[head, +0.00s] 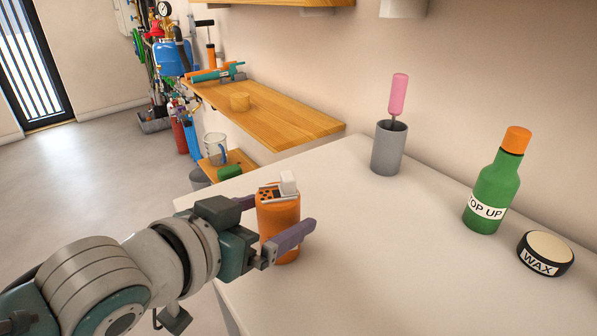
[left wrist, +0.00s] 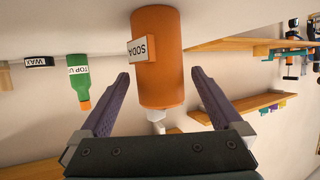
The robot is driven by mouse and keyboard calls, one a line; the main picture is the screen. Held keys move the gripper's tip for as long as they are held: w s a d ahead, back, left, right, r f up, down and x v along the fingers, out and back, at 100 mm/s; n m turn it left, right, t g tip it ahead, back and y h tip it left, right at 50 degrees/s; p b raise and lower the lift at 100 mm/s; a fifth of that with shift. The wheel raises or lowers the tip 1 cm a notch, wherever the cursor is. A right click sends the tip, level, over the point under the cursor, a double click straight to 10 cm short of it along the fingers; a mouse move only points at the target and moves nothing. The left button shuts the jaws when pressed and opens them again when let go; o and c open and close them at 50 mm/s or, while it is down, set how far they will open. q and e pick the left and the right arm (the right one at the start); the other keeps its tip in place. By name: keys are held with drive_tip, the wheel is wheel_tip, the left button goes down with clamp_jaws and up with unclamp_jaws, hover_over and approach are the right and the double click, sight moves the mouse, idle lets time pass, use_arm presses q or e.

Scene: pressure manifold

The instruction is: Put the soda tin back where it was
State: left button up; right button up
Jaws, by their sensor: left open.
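The soda tin (head: 279,217) is an orange cylinder with a white piece on top, standing upright on the white counter near its left edge. In the left wrist view, which is upside down, the tin (left wrist: 158,65) shows a SODA label on its side. My left gripper (head: 283,211) is open, with one purple finger on each side of the tin. In the left wrist view gaps show between the tin and both fingers. My right gripper is not in view.
On the white counter (head: 370,270) stand a grey cup (head: 388,150) with a pink-handled tool, a green bottle (head: 490,195) with an orange cap and a round WAX tin (head: 545,254). The counter's middle is clear.

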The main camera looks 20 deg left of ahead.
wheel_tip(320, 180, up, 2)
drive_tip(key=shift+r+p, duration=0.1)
drive_tip(key=shift+p, duration=0.8)
use_arm(q)
drive_tip(key=s+a+g+y, duration=0.1)
drive_tip(key=s+g, duration=0.3)
drive_tip(key=s, duration=0.8)
drive_tip(key=s+a+r+n+g+y, duration=0.1)
drive_tip(key=s+a+g, duration=0.3)
drive_tip(key=s, duration=0.8)
drive_tip(key=shift+s+r+g+y, duration=0.15)
drive_tip(key=shift+s+g+y, duration=0.1)
drive_tip(key=shift+g+y, duration=0.5)
